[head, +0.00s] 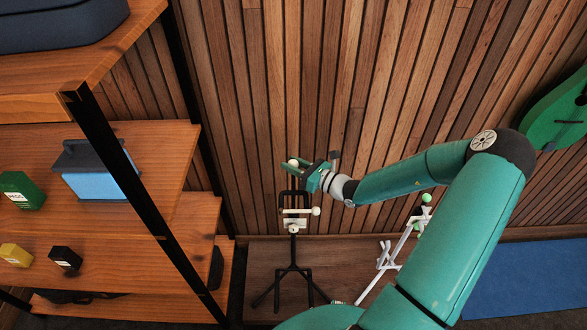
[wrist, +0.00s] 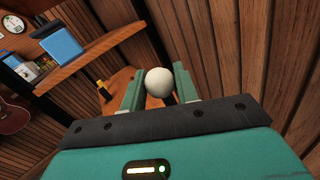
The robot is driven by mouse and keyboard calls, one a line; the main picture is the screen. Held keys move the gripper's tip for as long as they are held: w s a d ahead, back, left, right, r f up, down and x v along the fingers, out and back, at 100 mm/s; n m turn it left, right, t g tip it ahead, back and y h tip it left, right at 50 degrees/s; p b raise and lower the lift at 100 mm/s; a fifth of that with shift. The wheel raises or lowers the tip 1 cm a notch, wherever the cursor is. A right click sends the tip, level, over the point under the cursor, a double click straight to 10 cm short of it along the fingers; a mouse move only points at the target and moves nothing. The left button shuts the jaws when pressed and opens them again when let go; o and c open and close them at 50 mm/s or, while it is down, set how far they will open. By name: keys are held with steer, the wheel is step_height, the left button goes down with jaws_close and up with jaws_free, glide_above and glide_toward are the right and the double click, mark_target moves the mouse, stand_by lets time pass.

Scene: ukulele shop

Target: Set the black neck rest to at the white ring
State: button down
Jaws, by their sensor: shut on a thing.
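A black stand (head: 292,250) with a splayed base stands by the slatted wall in the head view. The black neck rest (head: 303,199) is the forked piece at its top. White fittings sit just below the fork; one looks like the white ring (head: 293,223), and a white knob (head: 316,211) sticks out to the right. My gripper (head: 299,166) is above the fork, shut on a white ball (wrist: 158,82) that shows between its fingers in the wrist view. Whether the ball is joined to the neck rest is hard to tell.
A wooden shelf unit (head: 150,170) with a black post stands close on the left, holding a blue-fronted case (head: 95,172) and small boxes. A white stand with green knobs (head: 420,226) is to the right. A green instrument (head: 555,110) hangs on the right wall.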

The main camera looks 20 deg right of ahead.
steer(key=c, duration=1.1)
jaws_free()
steer(key=v, duration=1.3)
steer(key=shift+s+d, duration=0.25)
steer(key=shift+s, duration=0.1)
